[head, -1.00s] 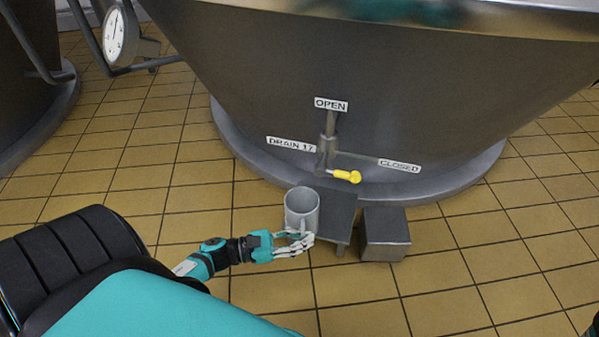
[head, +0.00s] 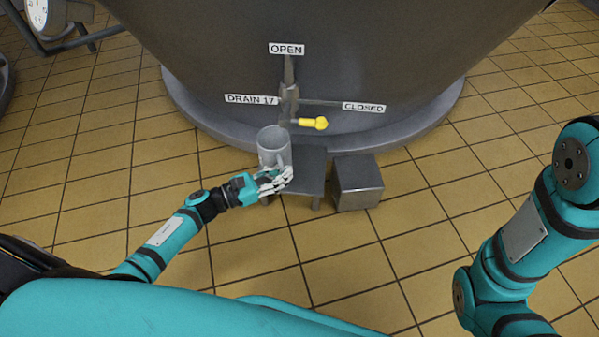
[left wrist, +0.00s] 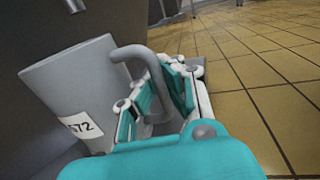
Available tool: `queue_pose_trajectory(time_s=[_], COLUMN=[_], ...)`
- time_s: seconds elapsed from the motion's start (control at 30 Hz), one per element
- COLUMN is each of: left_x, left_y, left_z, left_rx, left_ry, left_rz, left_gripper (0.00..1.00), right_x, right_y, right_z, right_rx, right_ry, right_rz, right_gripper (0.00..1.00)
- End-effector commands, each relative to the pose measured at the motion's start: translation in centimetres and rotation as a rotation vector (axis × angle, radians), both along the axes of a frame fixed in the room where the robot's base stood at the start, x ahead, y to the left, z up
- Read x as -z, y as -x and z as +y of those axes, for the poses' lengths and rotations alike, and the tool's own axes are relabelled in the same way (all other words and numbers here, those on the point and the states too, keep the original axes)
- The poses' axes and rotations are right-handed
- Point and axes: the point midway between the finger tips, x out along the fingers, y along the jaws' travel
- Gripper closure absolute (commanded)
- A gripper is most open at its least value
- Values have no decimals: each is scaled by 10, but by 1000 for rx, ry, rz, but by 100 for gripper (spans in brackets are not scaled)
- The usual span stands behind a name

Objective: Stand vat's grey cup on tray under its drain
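The grey cup (head: 271,144) is upright at the left edge of the low dark tray stand (head: 308,162), in front of the vat (head: 210,85). I cannot tell whether its base touches anything. My left gripper (head: 274,181) is at the cup's near side. The drain pipe (head: 289,98), labelled DRAIN 17, is just behind and above the tray. My right arm shows at right; its gripper is out of view.
A metal box (head: 357,182) stands right of the tray. A gauge (head: 40,14) is at top left. The tiled floor in front is clear.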

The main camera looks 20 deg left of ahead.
Motion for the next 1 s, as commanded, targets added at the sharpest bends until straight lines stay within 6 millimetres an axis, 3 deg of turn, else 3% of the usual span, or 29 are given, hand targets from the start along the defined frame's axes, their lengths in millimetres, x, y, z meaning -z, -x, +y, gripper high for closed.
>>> queue_pose_trajectory(time_s=[0.17, 0.4, 0.5, 0.9, 1.0], left_x=[0, 1, 18, 19, 18], left_y=[-8, -37, -35, -35, -34], left_z=[-8, -37, -35, -35, -35], left_rx=[1, 2, -1, 0, 0], left_ry=[1, 1, -1, 0, 0], left_rz=[-1, -4, 2, 0, 1], left_gripper=[100, 100, 100, 100, 89], right_x=[0, 11, 24, 26, 24], right_y=[4, 9, 9, 9, 9], right_z=[0, 1, 1, 1, 1], right_rx=[0, 0, 1, 0, 0], right_ry=[0, 1, 2, 2, 2], right_rz=[-10, -24, -25, -25, -23], right_gripper=[13, 13, 13, 13, 13])
